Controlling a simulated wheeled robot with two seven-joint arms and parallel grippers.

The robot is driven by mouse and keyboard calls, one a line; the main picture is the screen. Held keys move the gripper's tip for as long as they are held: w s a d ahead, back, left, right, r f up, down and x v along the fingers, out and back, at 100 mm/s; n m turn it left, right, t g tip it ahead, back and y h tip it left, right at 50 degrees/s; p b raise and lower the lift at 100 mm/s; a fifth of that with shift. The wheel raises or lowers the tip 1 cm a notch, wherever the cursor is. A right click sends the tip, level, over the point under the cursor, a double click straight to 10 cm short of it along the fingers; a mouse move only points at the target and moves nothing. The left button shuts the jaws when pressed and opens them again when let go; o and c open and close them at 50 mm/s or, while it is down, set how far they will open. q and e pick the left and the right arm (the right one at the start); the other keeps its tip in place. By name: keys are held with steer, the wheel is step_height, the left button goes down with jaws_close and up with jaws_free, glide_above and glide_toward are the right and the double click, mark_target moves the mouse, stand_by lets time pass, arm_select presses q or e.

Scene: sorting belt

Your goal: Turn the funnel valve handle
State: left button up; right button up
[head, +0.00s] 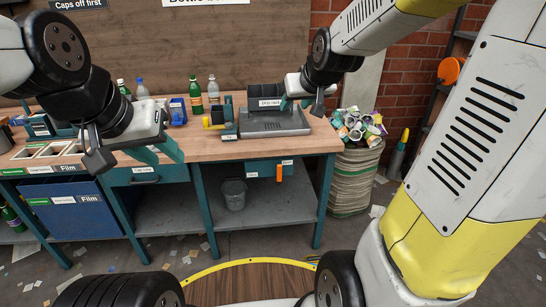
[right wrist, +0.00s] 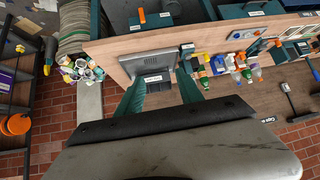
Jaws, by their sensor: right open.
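An orange handle (head: 279,173) hangs upright from a teal box (head: 262,167) under the bench's front edge. I cannot read its label, so I cannot confirm it is the funnel valve handle. The right wrist view also shows an orange handle (right wrist: 142,16) by a teal box at the top. My right gripper (head: 298,103) is open and empty above the bench, up and to the right of the handle; its two teal fingers (right wrist: 160,77) stand apart in the right wrist view. My left gripper (head: 166,158) is open and empty over the bench's left part.
A grey machine with black bins (head: 272,122) stands on the wooden bench (head: 190,148) near my right gripper. Bottles (head: 195,96) stand at the back. A sack of cans (head: 352,185) stands right of the bench. A bucket (head: 234,194) sits on the lower shelf. Litter lies on the floor.

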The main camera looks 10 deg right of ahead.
steer(key=w+f+t, duration=0.1)
steer(key=w+f, duration=0.2)
steer(key=w, duration=0.3)
steer(key=w+f+t, duration=0.1)
steer(key=w+f, duration=0.3)
steer(key=w, duration=0.3)
steer(key=t, duration=0.4)
glide_above(280, 168)
steer(key=s+a, duration=0.1)
steer(key=s, duration=0.2)
step_height(280, 168, down, 18)
steer(key=s+f+m+t+h, duration=0.2)
steer(key=s+f+t, duration=0.15)
steer(key=f, duration=1.35)
steer(key=shift+g, duration=0.25)
steer(key=w, duration=0.5)
steer(key=w+d, duration=0.1)
steer(key=w, duration=0.1)
steer(key=shift+w+f, duration=0.1)
steer(key=shift+w, duration=0.1)
jaws_close()
